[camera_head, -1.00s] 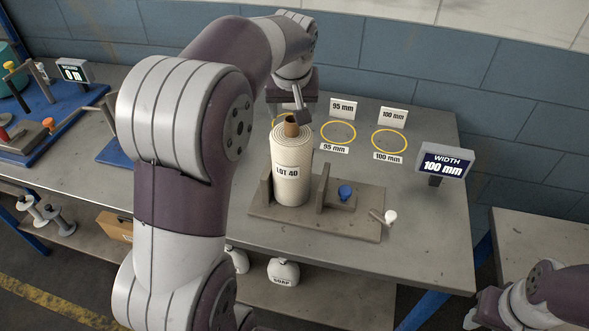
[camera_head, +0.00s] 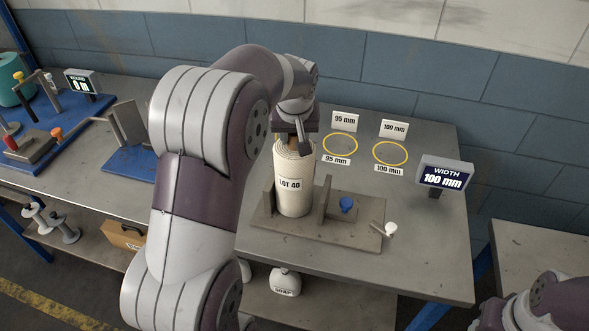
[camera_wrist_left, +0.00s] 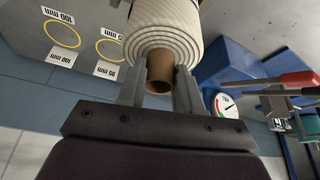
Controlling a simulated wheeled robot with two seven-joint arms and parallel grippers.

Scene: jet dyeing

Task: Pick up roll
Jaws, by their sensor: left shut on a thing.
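In the left wrist view the roll (camera_wrist_left: 168,28) shows a brown core tube (camera_wrist_left: 160,72) sticking out. The left gripper's two fingers (camera_wrist_left: 160,88) are on either side of this tube and closed on it.
Yellow rings for 95 mm (camera_head: 340,145) and 100 mm (camera_head: 390,153) lie on the table behind the base. A display (camera_head: 445,173) reads WIDTH 100 mm. The table's right front is clear.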

